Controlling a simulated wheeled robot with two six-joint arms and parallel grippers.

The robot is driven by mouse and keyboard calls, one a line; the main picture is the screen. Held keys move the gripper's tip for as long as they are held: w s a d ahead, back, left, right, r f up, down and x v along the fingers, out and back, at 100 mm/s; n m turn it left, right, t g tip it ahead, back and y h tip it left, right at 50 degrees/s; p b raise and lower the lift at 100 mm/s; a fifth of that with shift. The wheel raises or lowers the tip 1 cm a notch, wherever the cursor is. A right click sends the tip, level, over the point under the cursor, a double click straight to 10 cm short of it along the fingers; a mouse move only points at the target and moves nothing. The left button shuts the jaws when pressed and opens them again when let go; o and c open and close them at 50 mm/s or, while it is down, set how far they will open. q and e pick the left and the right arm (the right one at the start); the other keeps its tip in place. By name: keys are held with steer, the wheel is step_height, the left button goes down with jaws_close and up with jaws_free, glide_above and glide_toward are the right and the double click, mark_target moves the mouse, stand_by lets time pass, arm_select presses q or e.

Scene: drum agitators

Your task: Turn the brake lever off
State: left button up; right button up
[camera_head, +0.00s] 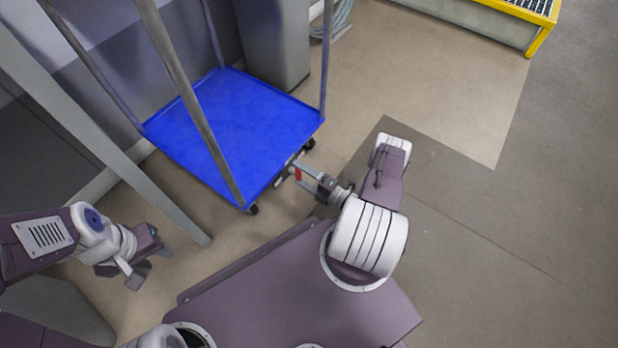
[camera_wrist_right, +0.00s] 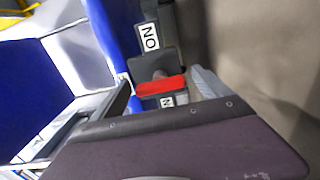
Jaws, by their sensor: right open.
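The blue cart (camera_head: 235,125) stands on the floor left of centre in the head view. Its red brake lever (camera_head: 298,175) is at the cart's near right edge. In the right wrist view the red lever (camera_wrist_right: 160,87) lies in front of a dark grey bracket (camera_wrist_right: 152,64). My right gripper (camera_head: 305,181) is open at the lever. In the wrist view its fingers (camera_wrist_right: 165,93) are on either side of the lever, with gaps; contact cannot be told. My left gripper (camera_head: 133,274) hangs far left, away from the cart; whether it is open is unclear.
White labels (camera_wrist_right: 150,37) with black letters sit by the lever. Grey posts (camera_head: 185,90) rise from the cart. A grey upright beam (camera_head: 100,130) stands between my left arm and the cart. A yellow-edged platform (camera_head: 525,12) is at top right. The floor at right is clear.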

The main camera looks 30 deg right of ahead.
steer(key=p+v, duration=0.3)
steer(key=v, duration=0.5)
steer(key=shift+s, duration=0.15)
